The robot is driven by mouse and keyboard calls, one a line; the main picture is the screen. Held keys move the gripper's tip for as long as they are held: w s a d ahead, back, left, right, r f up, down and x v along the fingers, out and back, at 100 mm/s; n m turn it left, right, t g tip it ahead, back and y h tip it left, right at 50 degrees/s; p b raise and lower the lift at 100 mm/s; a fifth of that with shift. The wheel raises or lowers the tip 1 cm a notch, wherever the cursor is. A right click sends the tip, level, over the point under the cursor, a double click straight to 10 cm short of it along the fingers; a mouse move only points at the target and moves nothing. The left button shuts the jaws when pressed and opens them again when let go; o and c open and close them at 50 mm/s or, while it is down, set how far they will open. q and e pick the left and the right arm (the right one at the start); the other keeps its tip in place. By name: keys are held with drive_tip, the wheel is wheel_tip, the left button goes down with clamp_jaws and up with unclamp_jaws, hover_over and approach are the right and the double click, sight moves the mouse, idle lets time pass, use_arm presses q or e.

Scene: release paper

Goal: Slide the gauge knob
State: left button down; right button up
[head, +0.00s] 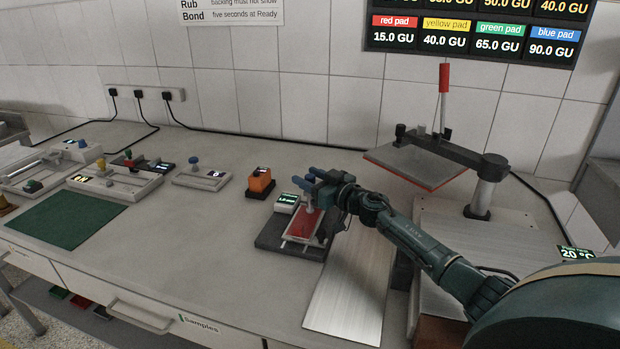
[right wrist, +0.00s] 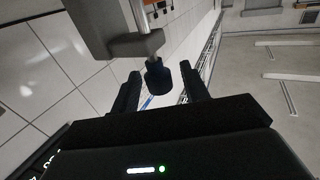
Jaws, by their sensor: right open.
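The gauge is a dark base (head: 268,238) with a red plate (head: 304,226) in a pale frame and a small lit display (head: 287,203), whose reading is too small to make out. My right gripper (head: 304,178) is over the far part of this gauge and hides some of it. In the right wrist view a dark round knob (right wrist: 157,80) on a grey block (right wrist: 137,46) shows between the two fingers, which are open with gaps beside it. I cannot tell whether a finger touches it. My left gripper is not in view.
An orange block (head: 260,182) stands left of the gauge. A bare metal sheet (head: 350,285) lies to its right, then a press with a red-handled lever (head: 444,80). Small devices and a green mat (head: 66,222) are at left. The bench front-left of the gauge is clear.

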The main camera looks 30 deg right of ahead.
drive_tip(key=v, duration=1.3)
drive_tip(key=shift+s+a, duration=0.1)
drive_tip(key=shift+s, duration=0.05)
idle(0.5)
